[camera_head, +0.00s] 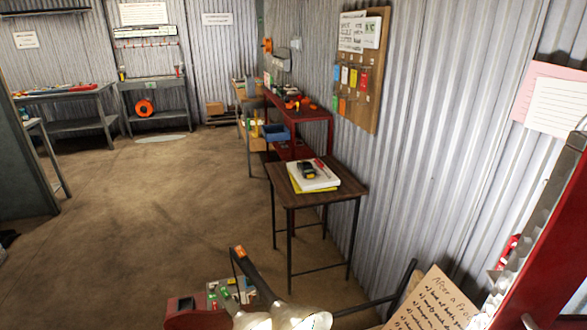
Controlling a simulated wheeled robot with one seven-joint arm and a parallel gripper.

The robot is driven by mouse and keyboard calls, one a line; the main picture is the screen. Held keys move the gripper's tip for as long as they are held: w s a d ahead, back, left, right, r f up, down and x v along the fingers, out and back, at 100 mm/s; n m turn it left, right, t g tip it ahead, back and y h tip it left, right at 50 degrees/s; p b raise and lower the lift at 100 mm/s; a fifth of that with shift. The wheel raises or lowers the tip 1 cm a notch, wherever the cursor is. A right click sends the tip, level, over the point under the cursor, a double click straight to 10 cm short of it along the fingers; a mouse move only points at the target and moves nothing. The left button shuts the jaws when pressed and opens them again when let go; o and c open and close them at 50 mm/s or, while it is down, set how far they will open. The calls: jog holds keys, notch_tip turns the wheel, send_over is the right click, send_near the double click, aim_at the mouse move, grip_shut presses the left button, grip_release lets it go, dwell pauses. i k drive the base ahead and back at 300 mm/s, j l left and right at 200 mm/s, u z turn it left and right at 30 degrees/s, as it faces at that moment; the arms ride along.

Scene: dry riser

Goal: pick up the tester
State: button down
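A small dark and yellow handheld device (306,170), which looks like the tester, lies on a white pad or book (320,181) with a yellow layer under it. These rest on the small brown-topped table (348,187) with thin black legs, right of the middle in the head view. A thin red item (320,164) lies just right of the device. The device is too small to make out its details. I cannot make out my gripper in this view, and nothing is seen touching the device.
A red bench (313,115) with small items and a blue bin (276,133) stands behind the table, along the corrugated wall. Pale rounded shapes, a dark bar and a handwritten board (437,303) crowd the near bottom. The floor (160,220) left of the table is clear.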

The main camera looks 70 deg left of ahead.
aim_at(306, 170)
jog(key=u, duration=2.15)
jog(key=j+u, duration=0.75)
jog(key=i+j+u, duration=0.15)
jog(key=u, duration=0.35)
jog(key=i+j+u, duration=0.2)
jog(key=j+u, duration=0.25)
jog(key=i+j+u, duration=0.25)
jog(key=i+u, duration=0.25)
jog(key=i, duration=0.2)
jog(key=i+z, duration=0.45)
jog(key=i, duration=0.15)
jog(key=i+j+z, duration=0.15)
jog(key=i+z, duration=0.3)
jog(key=i, duration=0.15)
jog(key=i+l+z, duration=0.2)
jog(key=i, duration=0.35)
jog(key=i+l+z, duration=0.2)
jog(key=i, duration=0.35)
jog(key=i+j+z, duration=0.2)
jog(key=i, duration=0.4)
jog(key=i+z, duration=0.2)
jog(key=i, duration=0.35)
jog(key=i+j+z, duration=0.2)
jog(key=i, duration=0.35)
jog(key=i+j+z, duration=0.2)
jog(key=i, duration=0.35)
